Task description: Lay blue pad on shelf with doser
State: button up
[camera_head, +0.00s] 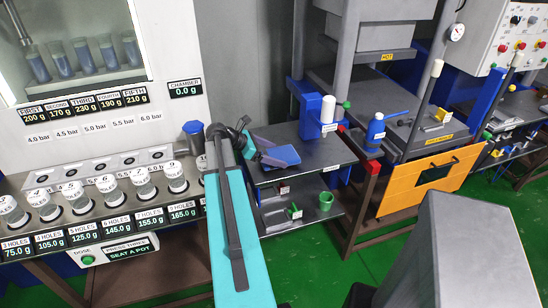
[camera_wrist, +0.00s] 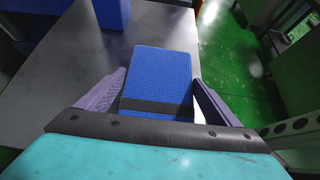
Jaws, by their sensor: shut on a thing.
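The blue pad (camera_wrist: 158,75) is a flat, ribbed rectangle with a dark band across its near end. It lies between the two purple fingers of my gripper (camera_wrist: 157,84), which is shut on it. In the head view the pad (camera_head: 284,155) is over the grey top shelf (camera_head: 318,158), near its left end; my gripper (camera_head: 266,147) reaches it from the left. I cannot tell whether the pad touches the shelf. A blue stand with a white cylinder (camera_head: 327,109), perhaps the doser, stands on this shelf behind and right of the pad.
A lower shelf (camera_head: 300,214) holds a grey tray and green parts. A blue bottle (camera_head: 376,129) stands right of the shelf, near an orange-fronted press (camera_head: 431,181). At left is a metering cabinet with a row of pots (camera_head: 106,184). Bare shelf top shows left of the pad.

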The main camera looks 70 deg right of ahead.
jog(key=shift+f, duration=0.7)
jog(key=shift+f, duration=0.1)
jog(key=o, duration=1.1)
jog(key=shift+a, duration=0.1)
jog(key=b+v, duration=0.2)
jog(key=v, duration=1)
jog(key=shift+s, duration=0.2)
